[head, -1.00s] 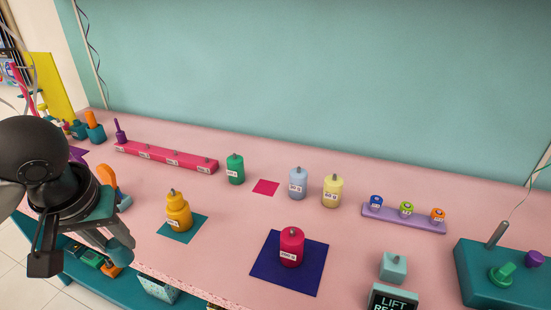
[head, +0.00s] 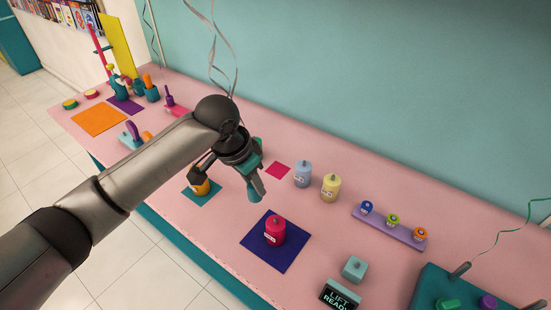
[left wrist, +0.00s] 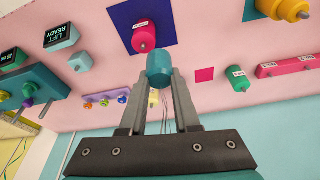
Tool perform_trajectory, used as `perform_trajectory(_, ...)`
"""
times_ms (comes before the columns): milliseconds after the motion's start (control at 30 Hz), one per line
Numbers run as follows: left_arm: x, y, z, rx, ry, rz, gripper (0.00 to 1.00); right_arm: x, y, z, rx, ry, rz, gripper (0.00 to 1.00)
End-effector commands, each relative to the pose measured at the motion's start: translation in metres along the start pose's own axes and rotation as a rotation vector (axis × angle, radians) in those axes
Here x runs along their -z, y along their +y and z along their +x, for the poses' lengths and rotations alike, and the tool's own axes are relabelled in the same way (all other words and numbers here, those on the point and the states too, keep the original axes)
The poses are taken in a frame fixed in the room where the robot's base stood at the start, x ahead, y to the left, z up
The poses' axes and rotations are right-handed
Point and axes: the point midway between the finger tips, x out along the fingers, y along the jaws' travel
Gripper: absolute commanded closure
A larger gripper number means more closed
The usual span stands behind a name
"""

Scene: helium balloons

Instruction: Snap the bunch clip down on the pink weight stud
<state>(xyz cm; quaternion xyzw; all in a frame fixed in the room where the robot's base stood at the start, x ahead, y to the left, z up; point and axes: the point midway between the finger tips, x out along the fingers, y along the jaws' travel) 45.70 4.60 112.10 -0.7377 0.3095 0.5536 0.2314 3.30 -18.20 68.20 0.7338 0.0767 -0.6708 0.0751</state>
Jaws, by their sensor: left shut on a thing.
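The pink weight (head: 274,230) stands upright on a navy mat (head: 285,258), its small grey stud on top. It also shows in the left wrist view (left wrist: 146,37), its stud pointing toward the camera. My left gripper (head: 259,184) is shut on a teal cylindrical clip (left wrist: 160,70), held between both fingertips. In the head view the clip (head: 254,194) hangs up and left of the pink weight, apart from it. Silvery ribbons (head: 222,60) rise above the gripper. The balloons are out of view. My right gripper is not in view.
Pale blue (head: 303,174) and yellow (head: 330,188) weights stand behind the pink one. An orange weight (head: 201,187) is partly hidden behind my gripper. A lilac rack (head: 390,228) is at right, and a "LIFT READY" display (head: 340,296) stands in front right.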

Motion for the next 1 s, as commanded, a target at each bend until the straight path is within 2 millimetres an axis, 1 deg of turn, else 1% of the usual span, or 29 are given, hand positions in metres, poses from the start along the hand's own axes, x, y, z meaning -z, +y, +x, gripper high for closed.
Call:
perform_trajectory(33, 0.008, 0.006, -0.008, -0.019, -0.004, 0.046, 1.00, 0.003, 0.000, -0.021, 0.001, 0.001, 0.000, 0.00)
perform_trajectory(100, 0.015, 0.012, -0.007, -0.038, -0.006, 0.115, 1.00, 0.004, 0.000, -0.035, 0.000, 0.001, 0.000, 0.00)
perform_trajectory(200, 0.023, 0.020, -0.005, -0.062, -0.007, 0.203, 1.00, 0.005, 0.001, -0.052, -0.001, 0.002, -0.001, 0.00)
perform_trajectory(333, 0.029, 0.028, -0.002, -0.086, -0.009, 0.289, 1.00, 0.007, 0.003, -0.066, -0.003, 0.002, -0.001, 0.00)
perform_trajectory(500, 0.032, 0.033, 0.002, -0.100, -0.008, 0.347, 1.00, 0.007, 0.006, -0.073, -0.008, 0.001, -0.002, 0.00)
perform_trajectory(833, 0.032, 0.034, 0.003, -0.101, -0.009, 0.355, 1.00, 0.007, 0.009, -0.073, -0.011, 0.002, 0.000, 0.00)
perform_trajectory(967, 0.032, 0.034, 0.002, -0.101, -0.015, 0.358, 1.00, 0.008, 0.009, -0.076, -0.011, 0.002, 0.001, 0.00)
perform_trajectory(1000, 0.031, 0.033, 0.005, -0.101, -0.015, 0.358, 1.00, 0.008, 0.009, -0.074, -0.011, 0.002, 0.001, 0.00)
